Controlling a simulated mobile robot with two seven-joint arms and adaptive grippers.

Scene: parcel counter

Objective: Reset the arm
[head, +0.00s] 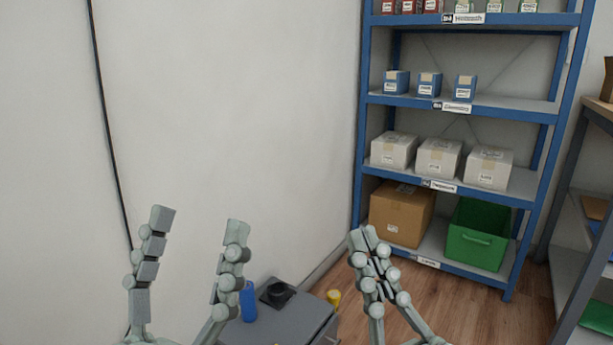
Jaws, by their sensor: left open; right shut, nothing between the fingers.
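My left gripper (200,225) is at the lower left with its two fingers spread wide apart and nothing between them. My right gripper (363,235) is at the lower middle, with its fingertips together and nothing held. Both grippers point upward in the head view, in front of the white wall and the floor. The arms behind them run out of the bottom of the picture.
A blue shelf rack (460,188) at the right holds small boxes, white parcels (438,157), a brown carton (400,212) and a green crate (478,238). A low grey cabinet (290,320) bears a blue cylinder (248,302) and a black item (277,292). Wooden floor (440,305) is clear.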

